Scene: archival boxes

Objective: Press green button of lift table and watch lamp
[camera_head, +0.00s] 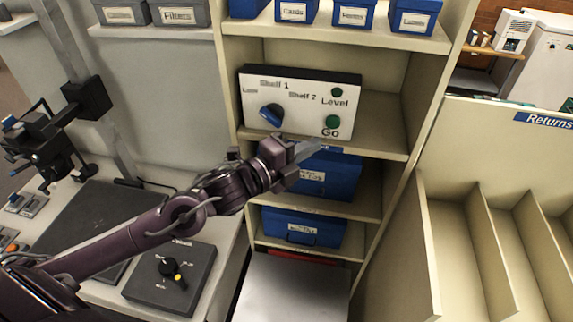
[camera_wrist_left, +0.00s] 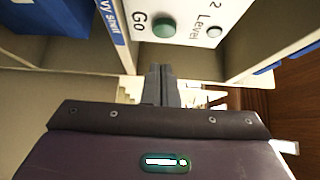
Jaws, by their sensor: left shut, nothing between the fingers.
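The white control panel (camera_head: 300,103) stands on a shelf, with a blue knob (camera_head: 271,115) at its left. The green Go button (camera_head: 332,122) is at its lower right and shows in the wrist view (camera_wrist_left: 165,28). In the wrist view the fingertips (camera_wrist_left: 163,68) appear apart from the button. A pale flat platform (camera_head: 292,290), perhaps the lift table, is low down.
Shelf uprights flank the panel. An empty divided returns rack (camera_head: 455,235) stands at right. A dark box with a knob (camera_head: 171,278) is on the left bench.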

